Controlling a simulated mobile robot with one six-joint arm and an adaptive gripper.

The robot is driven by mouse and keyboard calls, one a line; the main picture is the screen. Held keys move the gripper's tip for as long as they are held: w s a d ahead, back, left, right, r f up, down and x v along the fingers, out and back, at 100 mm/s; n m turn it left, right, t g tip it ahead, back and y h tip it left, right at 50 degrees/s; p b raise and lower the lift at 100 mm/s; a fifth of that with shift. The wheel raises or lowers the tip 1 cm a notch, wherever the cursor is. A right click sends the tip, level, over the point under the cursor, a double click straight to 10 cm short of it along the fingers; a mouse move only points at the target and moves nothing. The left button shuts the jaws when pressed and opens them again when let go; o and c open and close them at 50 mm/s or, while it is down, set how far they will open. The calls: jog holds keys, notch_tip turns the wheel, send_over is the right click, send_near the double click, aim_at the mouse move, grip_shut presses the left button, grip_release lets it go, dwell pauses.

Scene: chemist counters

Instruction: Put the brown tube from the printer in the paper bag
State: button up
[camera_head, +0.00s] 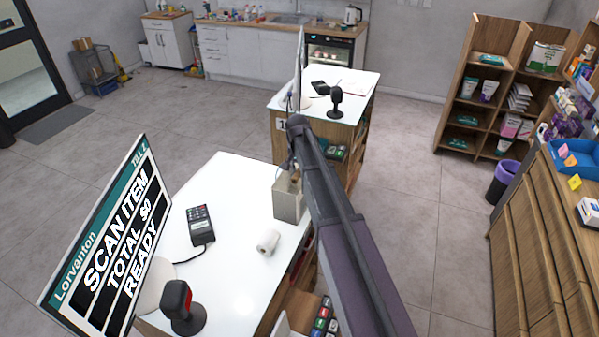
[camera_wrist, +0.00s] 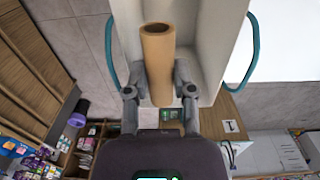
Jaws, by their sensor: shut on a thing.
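My gripper (camera_wrist: 161,82) is shut on the brown tube (camera_wrist: 158,50), with one finger on each side of it in the wrist view. In the head view the gripper (camera_head: 293,164) is partly hidden by my arm, and a bit of brown shows below it. The pale paper bag (camera_head: 288,204) stands on the white counter below the gripper. In the wrist view the bag (camera_wrist: 207,45) is white with teal handles on both sides. The tube appears over the bag's opening; I cannot tell how deep its far end reaches.
On the counter (camera_head: 232,185) are a card terminal (camera_head: 201,225), a white roll (camera_head: 268,242) and a dark scanner (camera_head: 181,308). A till screen (camera_head: 108,240) stands at the left. A second counter (camera_head: 345,82) is behind. Shelves line the right; the floor between is clear.

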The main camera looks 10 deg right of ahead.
jog(key=shift+f, duration=0.2)
jog(key=o, duration=0.8)
jog(key=shift+r, duration=0.25)
